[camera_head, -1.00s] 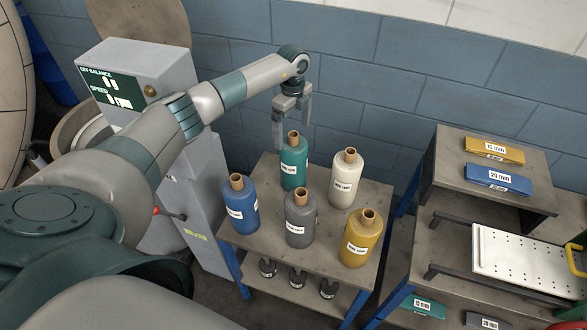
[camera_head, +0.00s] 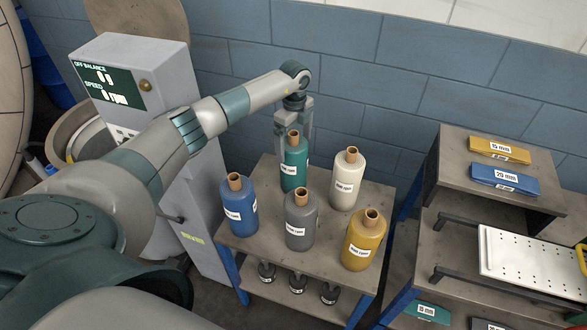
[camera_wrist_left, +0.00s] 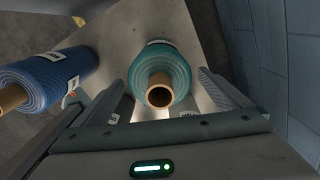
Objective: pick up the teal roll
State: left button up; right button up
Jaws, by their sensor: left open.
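The teal roll (camera_head: 294,163) stands upright at the back of the small table, with a brown core tube on top and a white label on its side. My left gripper (camera_head: 294,136) is above it, pointing down and open, with its fingers on either side of the roll's top. In the left wrist view the teal roll (camera_wrist_left: 162,80) shows end-on between the two open fingers, its core tube facing the camera. I cannot tell whether either finger touches it. My right gripper is not in view.
A blue roll (camera_head: 239,204), a grey roll (camera_head: 301,221), a white roll (camera_head: 347,178) and a yellow roll (camera_head: 363,240) stand close by on the table (camera_head: 270,246). A blue wall is behind. A shelf (camera_head: 452,170) with labelled blocks stands to the right.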

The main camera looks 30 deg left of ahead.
pick_arm(q)
jog(key=shift+f+b, duration=0.4)
jog(key=shift+f, duration=0.55)
jog(key=shift+r, duration=0.1)
jog(key=c, duration=2)
jog(key=shift+w, duration=0.1)
jog(key=shift+r, duration=0.15)
